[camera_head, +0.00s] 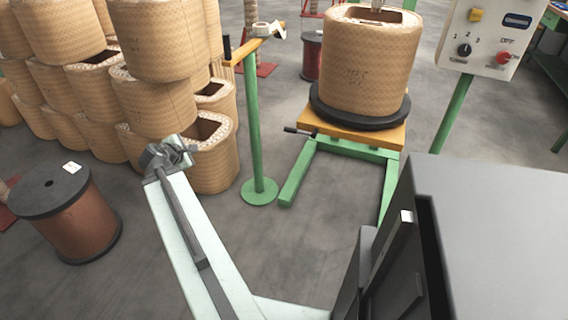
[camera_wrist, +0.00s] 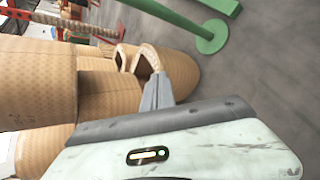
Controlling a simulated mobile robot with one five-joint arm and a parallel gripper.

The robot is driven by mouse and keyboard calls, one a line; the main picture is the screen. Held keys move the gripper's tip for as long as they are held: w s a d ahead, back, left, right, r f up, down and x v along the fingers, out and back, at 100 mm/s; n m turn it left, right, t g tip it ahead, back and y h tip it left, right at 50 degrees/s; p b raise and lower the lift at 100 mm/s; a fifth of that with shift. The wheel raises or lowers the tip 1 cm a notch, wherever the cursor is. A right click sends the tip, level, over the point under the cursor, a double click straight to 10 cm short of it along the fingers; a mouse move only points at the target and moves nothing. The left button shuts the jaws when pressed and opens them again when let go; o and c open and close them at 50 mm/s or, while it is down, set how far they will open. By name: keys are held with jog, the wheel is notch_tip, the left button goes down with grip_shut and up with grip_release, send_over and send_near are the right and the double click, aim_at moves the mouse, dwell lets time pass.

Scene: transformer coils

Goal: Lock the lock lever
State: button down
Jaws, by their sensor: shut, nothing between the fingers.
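A dark lever (camera_head: 300,131) sticks out to the left from the green and orange winding stand (camera_head: 352,138) in the head view; I take it for the lock lever. A tan wrapped coil (camera_head: 368,62) stands on a black disc above it. My gripper (camera_head: 184,152) is to the left of the stand, well apart from the lever, in front of the stacked coils. Its fingers also show in the wrist view (camera_wrist: 157,92), shut and empty. The lever does not show clearly in the wrist view.
Stacked tan coils (camera_head: 160,105) fill the left. A green post (camera_head: 258,130) on a round base stands between my gripper and the stand. A copper wire spool (camera_head: 70,212) is at lower left. A control box (camera_head: 490,35) is at upper right. Grey floor lies open between.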

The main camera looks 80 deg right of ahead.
jog(key=s+d+f+n+g+h+b, duration=0.1)
jog(key=s+d+f+n+b, duration=0.2)
jog(key=s, duration=0.6)
jog(key=s+d+f+n+g+h+b, duration=0.1)
jog(key=s+d+f+n+h+b, duration=0.1)
jog(key=s+d+b, duration=0.6)
jog(key=s+d+f+n+g+h+b, duration=0.1)
jog(key=s+d+f+n+b, duration=0.3)
jog(key=s, duration=0.6)
notch_tip(320, 180, down, 3)
jog(key=shift+s+d+r+g+h+b, duration=0.2)
jog(key=shift+s+d+g+h+b, duration=0.25)
jog(key=shift+d+b, duration=0.7)
jog(key=shift+w+a+t, duration=0.15)
jog(key=shift+t, duration=0.1)
